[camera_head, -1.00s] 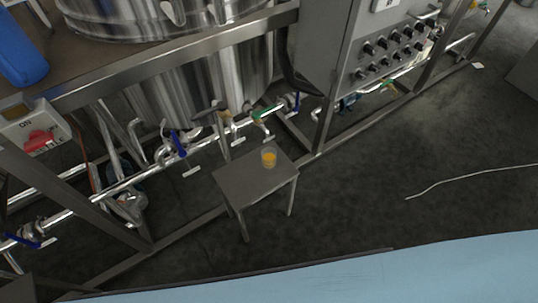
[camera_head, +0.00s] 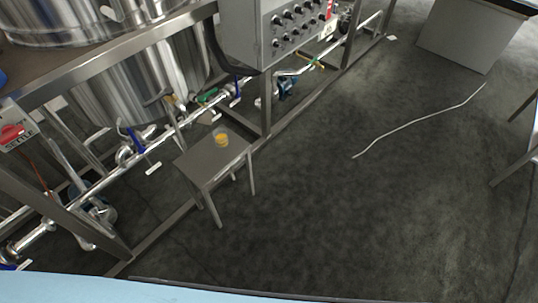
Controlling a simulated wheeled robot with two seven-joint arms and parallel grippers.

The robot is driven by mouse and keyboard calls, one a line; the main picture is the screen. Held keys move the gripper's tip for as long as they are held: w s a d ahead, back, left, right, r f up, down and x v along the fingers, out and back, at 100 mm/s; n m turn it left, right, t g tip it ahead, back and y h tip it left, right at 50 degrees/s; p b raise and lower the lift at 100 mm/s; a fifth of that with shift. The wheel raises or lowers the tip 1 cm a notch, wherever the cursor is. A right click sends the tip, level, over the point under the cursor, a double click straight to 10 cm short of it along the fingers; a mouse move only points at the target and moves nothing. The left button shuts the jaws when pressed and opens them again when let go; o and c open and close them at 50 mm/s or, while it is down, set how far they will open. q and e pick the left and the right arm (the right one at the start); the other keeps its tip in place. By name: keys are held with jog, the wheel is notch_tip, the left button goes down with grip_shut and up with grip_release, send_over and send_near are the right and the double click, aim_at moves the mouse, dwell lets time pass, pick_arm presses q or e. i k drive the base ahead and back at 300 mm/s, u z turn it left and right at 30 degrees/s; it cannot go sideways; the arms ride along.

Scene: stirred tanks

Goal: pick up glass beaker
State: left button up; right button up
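A small glass beaker (camera_head: 221,138) with orange-yellow liquid stands upright on a small grey metal table (camera_head: 205,160). The beaker is near the table's far right part, below the pipes of the tank. Neither of my grippers shows in the head view, so nothing is seen touching the beaker.
A steel tank frame (camera_head: 120,50) with pipes and valves runs behind the small table. A grey control box (camera_head: 270,35) with several knobs is above right. A white cable (camera_head: 420,118) lies on the dark floor (camera_head: 330,210), which is mostly clear at right. A light blue surface (camera_head: 70,288) fills the bottom left edge.

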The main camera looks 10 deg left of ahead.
aim_at(220, 134)
jog(key=z, duration=0.3)
jog(key=k, duration=0.5)
jog(key=z, duration=0.45)
jog(key=i, duration=1.75)
jog(key=u, duration=1.7)
jog(key=i, duration=0.75)
jog(key=u, duration=0.85)
